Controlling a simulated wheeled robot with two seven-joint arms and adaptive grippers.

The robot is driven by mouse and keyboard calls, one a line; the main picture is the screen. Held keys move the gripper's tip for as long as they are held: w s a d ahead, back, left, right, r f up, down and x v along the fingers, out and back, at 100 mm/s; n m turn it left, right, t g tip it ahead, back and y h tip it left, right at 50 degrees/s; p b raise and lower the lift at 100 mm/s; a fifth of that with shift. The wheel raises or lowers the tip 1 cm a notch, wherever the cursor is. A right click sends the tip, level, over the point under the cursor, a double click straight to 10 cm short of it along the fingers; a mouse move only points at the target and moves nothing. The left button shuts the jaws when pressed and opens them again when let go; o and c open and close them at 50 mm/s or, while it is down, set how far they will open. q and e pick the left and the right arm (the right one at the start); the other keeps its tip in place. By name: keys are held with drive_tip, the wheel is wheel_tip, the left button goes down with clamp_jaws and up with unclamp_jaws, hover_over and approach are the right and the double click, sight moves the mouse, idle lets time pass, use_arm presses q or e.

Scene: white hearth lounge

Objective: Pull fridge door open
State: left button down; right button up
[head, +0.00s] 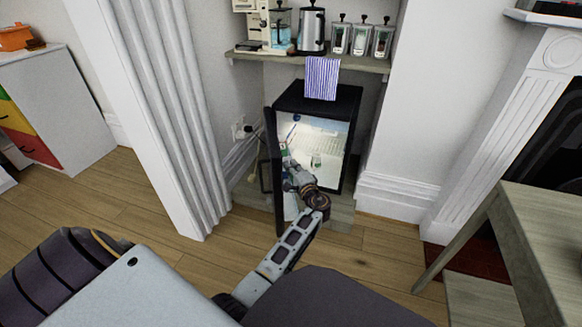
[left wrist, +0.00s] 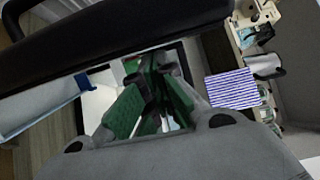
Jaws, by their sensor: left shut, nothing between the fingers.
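The small black fridge (head: 318,98) stands in the alcove under a shelf. Its door (head: 270,140) is swung open to the left, almost edge-on, and the lit white interior (head: 330,140) shows. A dark handle (head: 264,176) is on the door's outer side. My left gripper (head: 288,164) is at the opening, beside the door's inner side; I cannot tell whether it touches the door. In the left wrist view my left gripper (left wrist: 152,105), with green finger pads, is shut and empty. A black band (left wrist: 110,40), apparently the door's edge, crosses that view. My right gripper is not in view.
A striped cloth (head: 322,78) hangs from the shelf (head: 290,60) above the fridge. Jars and a kettle stand on the shelf. A white fluted column (head: 165,110) is left of the alcove. A wooden table (head: 545,230) is at the right. Bare floor lies before the fridge.

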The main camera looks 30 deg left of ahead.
sight(260, 169)
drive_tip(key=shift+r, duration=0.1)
use_arm(q)
drive_tip(key=shift+s+a+m+t+h+p, duration=0.5)
drive_tip(key=shift+s+a+p, duration=0.5)
drive_tip(key=shift+a, duration=0.25)
drive_tip(key=shift+s+a+m+t+h+p, duration=0.4)
drive_tip(key=shift+s+a+t+p, duration=0.3)
drive_tip(key=shift+s+a, duration=0.45)
drive_tip(key=shift+m+t+h, duration=0.3)
drive_tip(key=s+a, duration=0.2)
drive_tip(key=a, duration=0.1)
drive_tip(key=s+a, duration=0.1)
drive_tip(key=shift+a+p, duration=0.35)
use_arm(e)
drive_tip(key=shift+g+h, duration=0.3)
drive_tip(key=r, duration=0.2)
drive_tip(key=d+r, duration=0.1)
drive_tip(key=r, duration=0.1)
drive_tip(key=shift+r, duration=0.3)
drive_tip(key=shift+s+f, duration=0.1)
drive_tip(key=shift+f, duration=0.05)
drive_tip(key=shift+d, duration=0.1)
